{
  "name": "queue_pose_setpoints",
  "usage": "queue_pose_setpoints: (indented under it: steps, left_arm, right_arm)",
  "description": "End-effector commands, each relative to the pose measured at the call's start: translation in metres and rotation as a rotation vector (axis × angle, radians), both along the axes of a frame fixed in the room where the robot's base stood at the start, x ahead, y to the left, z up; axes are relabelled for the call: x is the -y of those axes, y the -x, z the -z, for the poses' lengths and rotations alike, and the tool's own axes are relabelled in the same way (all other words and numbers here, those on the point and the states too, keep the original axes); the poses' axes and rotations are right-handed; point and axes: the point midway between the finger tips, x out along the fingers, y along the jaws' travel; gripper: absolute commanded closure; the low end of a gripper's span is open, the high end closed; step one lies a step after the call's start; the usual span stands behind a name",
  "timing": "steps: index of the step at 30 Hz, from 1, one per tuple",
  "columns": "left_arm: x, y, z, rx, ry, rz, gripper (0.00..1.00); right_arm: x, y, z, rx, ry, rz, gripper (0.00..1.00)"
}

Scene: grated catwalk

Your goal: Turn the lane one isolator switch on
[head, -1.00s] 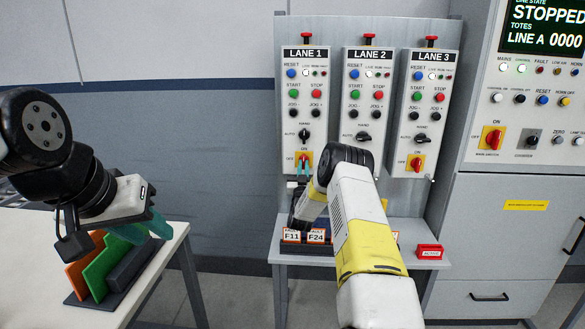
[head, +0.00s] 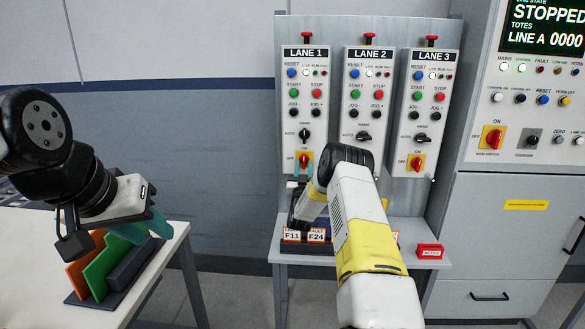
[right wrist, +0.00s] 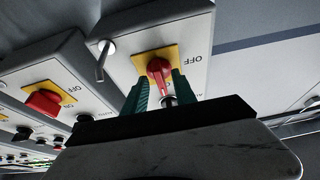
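The lane one isolator is a red handle (head: 304,158) on a yellow plate, low on the LANE 1 box (head: 305,110). In the right wrist view the red handle (right wrist: 160,72) runs lengthwise up and down, with OFF to its right. My right gripper (head: 302,169) is at the handle. Its teal fingers (right wrist: 160,88) stand on either side of the handle, apart from each other, with small gaps beside the handle; firm contact is not visible. My left gripper (head: 150,228) is far left, above the table; its fingertips are partly hidden.
LANE 2 (head: 367,100) and LANE 3 (head: 426,110) boxes stand close at right. My right arm hides the lane two isolator in the head view. A shelf (head: 430,265) below holds tags (head: 304,236) and a red padlock-like block (head: 430,251). A table (head: 165,265) with colored panels is left.

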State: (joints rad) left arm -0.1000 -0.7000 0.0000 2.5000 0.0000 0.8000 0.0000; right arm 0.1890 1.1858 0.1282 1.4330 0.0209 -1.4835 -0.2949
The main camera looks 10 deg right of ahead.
Motion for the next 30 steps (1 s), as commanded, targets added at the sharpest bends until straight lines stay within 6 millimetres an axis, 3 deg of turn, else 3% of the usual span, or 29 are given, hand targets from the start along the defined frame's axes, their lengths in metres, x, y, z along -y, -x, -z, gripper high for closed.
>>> queue_pose_setpoints:
  steps: [15,27,30]
  left_arm:
    - [0.0,0.0,0.0,0.0,0.0,0.0,0.64]
    - [0.0,0.0,0.0,0.0,0.0,0.0,0.64]
    - [0.0,0.0,0.0,0.0,0.0,0.0,0.64]
  right_arm:
    - [-0.019,0.063,0.028,-0.004,-0.001,-0.001,0.67]
    - [-0.02,0.068,0.03,-0.002,-0.001,0.0,0.67]
    - [-0.022,0.064,0.02,-0.014,-0.005,-0.012,0.67]
